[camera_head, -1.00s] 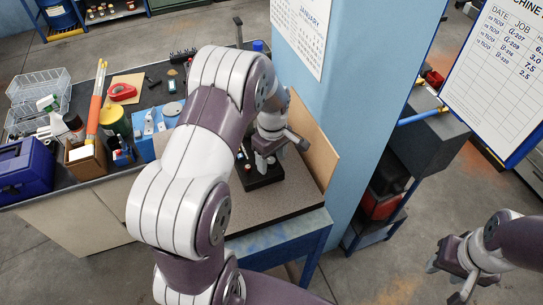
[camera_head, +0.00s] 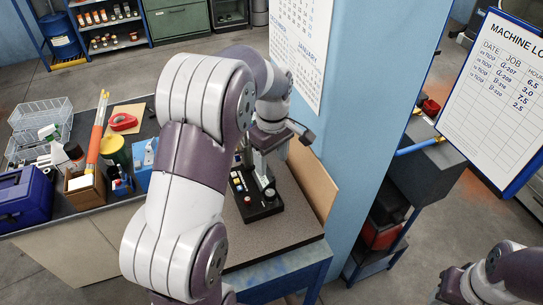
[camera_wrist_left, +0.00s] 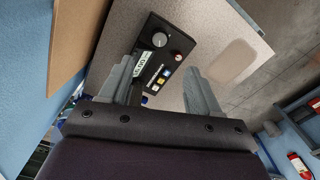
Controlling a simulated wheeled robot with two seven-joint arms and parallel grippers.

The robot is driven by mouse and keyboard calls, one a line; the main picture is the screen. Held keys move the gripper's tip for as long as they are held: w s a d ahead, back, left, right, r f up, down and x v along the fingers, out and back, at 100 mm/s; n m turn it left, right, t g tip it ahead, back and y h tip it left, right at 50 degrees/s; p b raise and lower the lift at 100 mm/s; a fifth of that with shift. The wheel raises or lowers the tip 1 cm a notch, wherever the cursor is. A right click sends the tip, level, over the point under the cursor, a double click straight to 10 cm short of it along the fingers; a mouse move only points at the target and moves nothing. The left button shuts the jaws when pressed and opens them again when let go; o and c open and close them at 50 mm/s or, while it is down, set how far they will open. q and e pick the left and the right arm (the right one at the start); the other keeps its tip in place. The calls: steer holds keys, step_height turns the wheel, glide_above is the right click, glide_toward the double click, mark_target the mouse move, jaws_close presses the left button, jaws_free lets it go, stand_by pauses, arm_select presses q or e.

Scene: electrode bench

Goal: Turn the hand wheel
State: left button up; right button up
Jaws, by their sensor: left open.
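A black control box (camera_head: 262,205) stands on the speckled bench top, with coloured buttons and a grey round knob (camera_head: 269,192). The left wrist view shows the box (camera_wrist_left: 148,77) too, with the knob (camera_wrist_left: 159,40), a red button (camera_wrist_left: 178,57) and a small display. I see no other wheel; I cannot tell whether this knob is the hand wheel. My left gripper (camera_wrist_left: 160,67) is open and empty, its fingers spread above the box and apart from it. In the head view, my arm partly hides the left gripper (camera_head: 257,160). My right gripper (camera_head: 450,287) is at the bottom right, its fingers unclear.
A blue pillar (camera_head: 345,130) and a tan board (camera_head: 312,175) stand close behind and right of the box. Bench top in front is clear.

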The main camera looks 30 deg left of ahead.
arm_select(q)
steer(key=n+b, duration=0.6)
steer(key=n, duration=1.6)
glide_above(270, 193)
step_height(270, 193, down, 5)
steer(key=shift+s+d+r, duration=0.1)
step_height(270, 193, down, 7)
steer(key=p, duration=0.2)
steer(key=shift+p, duration=0.4)
steer(key=shift+f, duration=0.3)
steer(key=c, duration=1)
steer(key=shift+c, duration=0.2)
